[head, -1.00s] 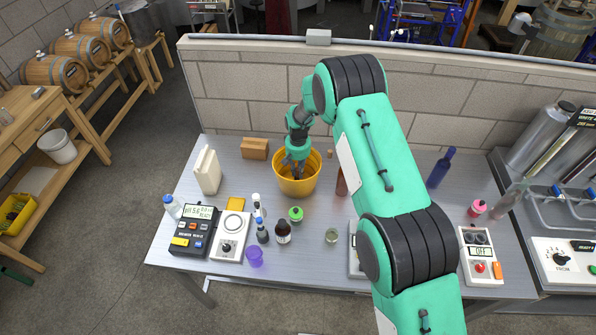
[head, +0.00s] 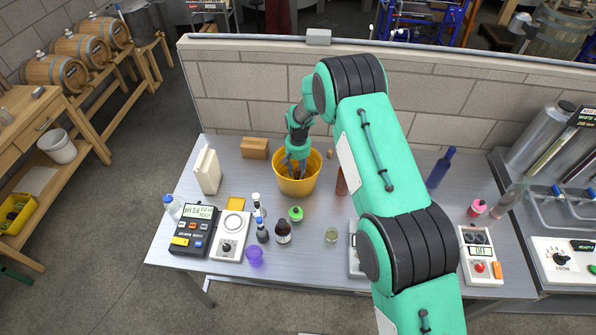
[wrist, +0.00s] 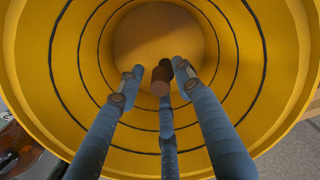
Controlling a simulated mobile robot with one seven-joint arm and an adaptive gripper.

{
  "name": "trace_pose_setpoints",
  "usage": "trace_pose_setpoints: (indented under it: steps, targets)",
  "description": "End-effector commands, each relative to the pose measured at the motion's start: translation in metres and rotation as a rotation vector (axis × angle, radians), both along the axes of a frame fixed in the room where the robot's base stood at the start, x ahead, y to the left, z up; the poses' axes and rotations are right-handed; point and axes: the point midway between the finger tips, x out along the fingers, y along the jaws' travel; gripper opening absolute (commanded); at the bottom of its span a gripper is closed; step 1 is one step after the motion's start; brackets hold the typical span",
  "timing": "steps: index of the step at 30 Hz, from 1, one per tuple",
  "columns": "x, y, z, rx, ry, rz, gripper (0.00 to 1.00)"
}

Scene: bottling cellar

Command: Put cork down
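The cork (wrist: 161,82), a small brown cylinder, shows in the wrist view inside the yellow bucket (wrist: 60,95). My gripper (wrist: 158,75) reaches down into the bucket with three fingers spread around the cork. A clear gap shows between the left fingertip and the cork; the right fingertip is close to it. I cannot tell whether the cork touches the bucket's floor. In the head view the bucket (head: 297,187) stands on the steel table, with my gripper (head: 295,168) inside it. The cork is hidden there.
A brown block (head: 255,148) and a white container (head: 207,170) stand left of the bucket. A brown bottle (head: 341,181) stands close on its right. A green-capped item (head: 295,213) and a dark bottle (head: 283,232) are in front. The brick wall (head: 260,95) runs behind.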

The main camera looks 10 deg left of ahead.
Motion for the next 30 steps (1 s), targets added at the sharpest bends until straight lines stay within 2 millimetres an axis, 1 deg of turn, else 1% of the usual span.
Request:
trace_pose_setpoints:
  steps: [8, 18, 21, 24, 30]
  targets:
    - [0.001, 0.0, 0.028, 0.001, -0.003, 0.0, 0.35]
    - [0.001, 0.0, 0.083, 0.001, -0.003, 0.0, 0.35]
    - [0.001, 0.0, 0.096, 0.001, -0.002, 0.0, 0.35]
    - [0.0, 0.0, 0.108, 0.0, -0.001, 0.0, 0.35]
    - [0.0, 0.0, 0.118, 0.0, -0.001, 0.0, 0.35]
